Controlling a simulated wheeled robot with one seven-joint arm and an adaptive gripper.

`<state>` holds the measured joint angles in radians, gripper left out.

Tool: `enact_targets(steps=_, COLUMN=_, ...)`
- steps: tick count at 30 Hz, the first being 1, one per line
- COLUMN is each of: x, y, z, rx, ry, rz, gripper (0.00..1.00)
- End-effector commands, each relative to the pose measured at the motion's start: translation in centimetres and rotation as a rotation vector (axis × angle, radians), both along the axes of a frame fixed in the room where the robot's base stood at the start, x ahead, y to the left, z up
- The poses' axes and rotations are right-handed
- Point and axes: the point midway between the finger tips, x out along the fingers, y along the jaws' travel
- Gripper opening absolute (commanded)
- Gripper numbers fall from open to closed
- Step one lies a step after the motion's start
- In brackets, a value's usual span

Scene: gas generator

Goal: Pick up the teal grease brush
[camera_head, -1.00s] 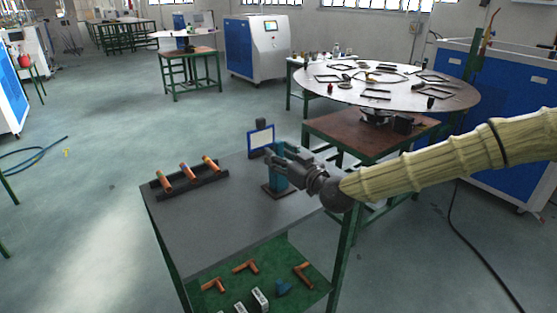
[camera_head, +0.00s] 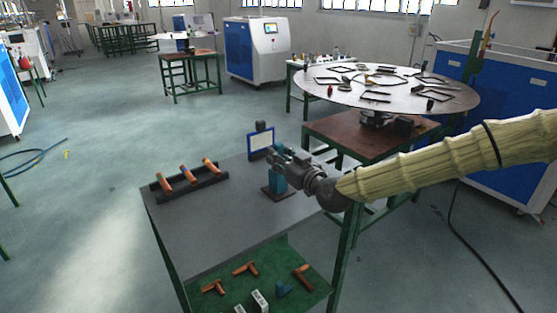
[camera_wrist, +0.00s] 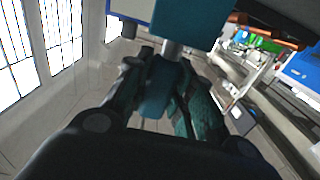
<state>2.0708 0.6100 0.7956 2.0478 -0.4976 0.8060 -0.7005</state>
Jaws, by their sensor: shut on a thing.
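My gripper (camera_head: 279,160) is at the teal stand (camera_head: 279,184) on the grey tabletop. In the wrist view its dark fingers (camera_wrist: 163,98) are closed around a teal piece (camera_wrist: 158,86), which appears to be the teal grease brush. A short grey cylinder (camera_wrist: 171,49) shows just above this piece, below a larger teal block (camera_wrist: 196,22). I cannot tell whether the held piece is apart from the block. In the head view, my gripper hides the held piece.
A blue-framed panel (camera_head: 261,142) stands behind my gripper. A black rack (camera_head: 207,189) with orange-ended pipes lies to its left. The grey tabletop (camera_head: 215,230) is clear at the front. Copper elbows (camera_head: 245,269) lie on the green lower shelf. A round table (camera_head: 400,92) stands behind.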

Motion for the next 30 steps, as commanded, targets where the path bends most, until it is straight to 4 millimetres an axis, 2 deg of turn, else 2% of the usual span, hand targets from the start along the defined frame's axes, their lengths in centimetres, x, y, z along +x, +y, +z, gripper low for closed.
enact_targets(steps=5, x=0.0, y=0.0, z=1.2, rx=0.000, ry=-0.002, rz=0.000, gripper=0.00)
enact_targets(steps=21, x=0.0, y=0.0, z=8.4, rx=0.000, ry=-0.003, rz=0.000, gripper=0.00)
enact_targets(steps=30, x=0.0, y=0.0, z=9.9, rx=-0.001, ry=-0.001, rz=0.001, gripper=0.00)
